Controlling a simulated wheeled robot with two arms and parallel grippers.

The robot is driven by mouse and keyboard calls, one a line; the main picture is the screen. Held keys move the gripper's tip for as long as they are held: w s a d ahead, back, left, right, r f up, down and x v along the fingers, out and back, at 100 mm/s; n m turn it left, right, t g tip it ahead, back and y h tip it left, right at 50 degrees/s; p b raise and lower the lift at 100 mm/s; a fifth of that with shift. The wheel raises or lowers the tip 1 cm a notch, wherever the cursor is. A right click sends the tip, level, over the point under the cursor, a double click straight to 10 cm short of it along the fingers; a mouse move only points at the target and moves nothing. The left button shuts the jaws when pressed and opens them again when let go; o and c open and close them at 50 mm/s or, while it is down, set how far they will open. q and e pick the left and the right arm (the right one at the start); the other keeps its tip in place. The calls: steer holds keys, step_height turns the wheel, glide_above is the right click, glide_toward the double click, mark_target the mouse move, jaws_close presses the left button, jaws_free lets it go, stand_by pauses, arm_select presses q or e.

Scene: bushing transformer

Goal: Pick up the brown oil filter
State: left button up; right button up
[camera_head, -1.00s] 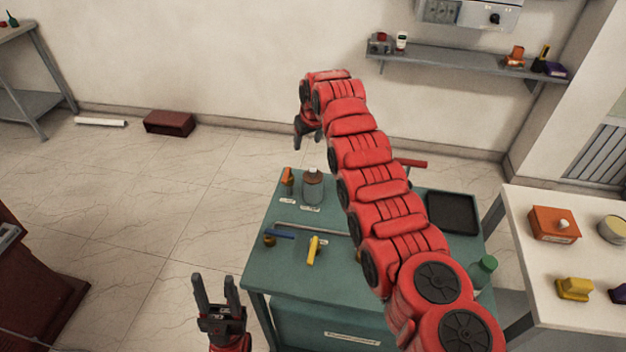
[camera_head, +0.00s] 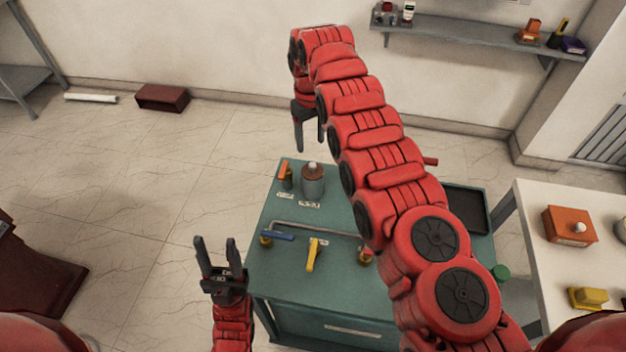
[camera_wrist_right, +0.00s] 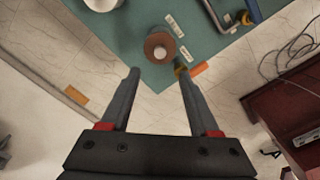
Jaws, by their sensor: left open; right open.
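A grey canister with a brown top and a pale knob (camera_head: 312,182) stands upright near the far left corner of the green table; it looks like the brown oil filter. In the right wrist view its brown top (camera_wrist_right: 160,47) lies beyond my fingertips, in line with the gap between them. My right gripper (camera_head: 310,145) is open and empty, pointing down above the far side of the table. It also shows open in the wrist view (camera_wrist_right: 158,72). My left gripper (camera_head: 215,241) is open and empty, pointing up left of the table.
An orange-handled valve (camera_head: 285,176) stands close left of the canister. Blue-handled (camera_head: 278,236) and yellow-handled (camera_head: 314,254) valves and a grey rod lie nearer. A black tray (camera_head: 466,208) is at the right. A white table (camera_head: 535,205) adjoins it. My right arm hides part of the green table.

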mark_target(312, 165)
step_height(312, 165, down, 3)
steer(key=shift+s+f, duration=0.1)
steer(key=shift+s, duration=0.05)
steer(key=f, duration=0.1)
steer(key=f+p, duration=0.1)
steer(key=f, duration=0.1)
steer(key=f+p, duration=0.1)
steer(key=shift+s+d+f, duration=0.15)
steer(key=shift+s+d, duration=0.15)
steer(key=shift+d, duration=0.05)
steer(key=shift+f, duration=0.25)
steer(key=shift+w+a+f, duration=0.15)
steer(key=shift+w, duration=0.05)
steer(key=shift+s, duration=0.1)
steer(key=c, duration=0.7)
jaws_close()
